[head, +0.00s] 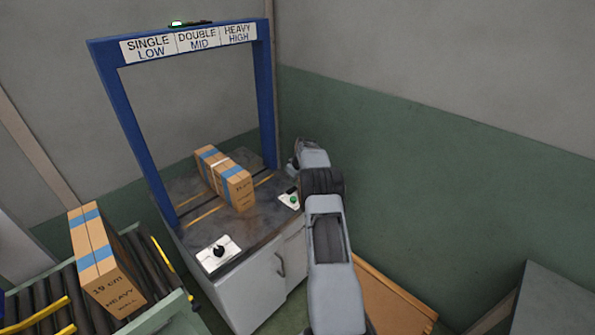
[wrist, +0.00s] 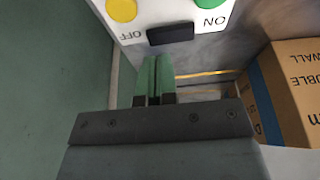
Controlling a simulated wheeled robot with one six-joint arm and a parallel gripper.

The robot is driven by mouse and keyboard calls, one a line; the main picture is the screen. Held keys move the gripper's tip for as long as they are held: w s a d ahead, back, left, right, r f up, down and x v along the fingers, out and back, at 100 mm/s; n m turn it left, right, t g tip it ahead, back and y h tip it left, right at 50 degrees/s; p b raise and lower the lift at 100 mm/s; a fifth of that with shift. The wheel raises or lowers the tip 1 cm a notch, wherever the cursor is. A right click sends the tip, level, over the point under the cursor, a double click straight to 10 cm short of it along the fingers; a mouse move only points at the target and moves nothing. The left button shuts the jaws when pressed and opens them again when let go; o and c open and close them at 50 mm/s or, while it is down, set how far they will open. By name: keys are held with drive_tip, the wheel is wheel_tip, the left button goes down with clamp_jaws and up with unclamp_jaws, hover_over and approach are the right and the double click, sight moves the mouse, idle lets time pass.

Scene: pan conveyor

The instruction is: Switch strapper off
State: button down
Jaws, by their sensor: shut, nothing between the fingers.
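The strapper is a blue arch (head: 112,105) over a dark-topped table. A lamp (head: 175,23) on top of the arch glows green. A small white control panel stands at the table's right edge, with its green button (head: 293,201) visible in the head view. In the wrist view the panel (wrist: 205,27) shows upside down, with a yellow OFF button (wrist: 121,9), a green ON button (wrist: 211,3) and a black part (wrist: 170,34). My gripper (wrist: 154,62) is shut and empty, its green fingertips just short of the panel, nearer the OFF side. My arm hides it in the head view.
A taped carton (head: 238,187) lies under the arch; it also shows at right in the wrist view (wrist: 297,90). A white plate with a black knob (head: 219,251) is at the table's front. Another carton (head: 112,283) stands on the roller conveyor at left. Walls close the right side.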

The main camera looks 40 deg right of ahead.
sight(292, 190)
drive_tip(key=shift+f, duration=1.35)
drive_tip(key=shift+d+f+b, duration=0.1)
drive_tip(key=shift+f+b, duration=0.35)
drive_tip(key=shift+b, duration=0.1)
drive_tip(key=shift+r, duration=0.2)
drive_tip(key=shift+a, duration=0.2)
drive_tip(key=shift+s+a+r, duration=0.15)
drive_tip(key=shift+a+r, duration=0.1)
drive_tip(key=shift+a, duration=0.35)
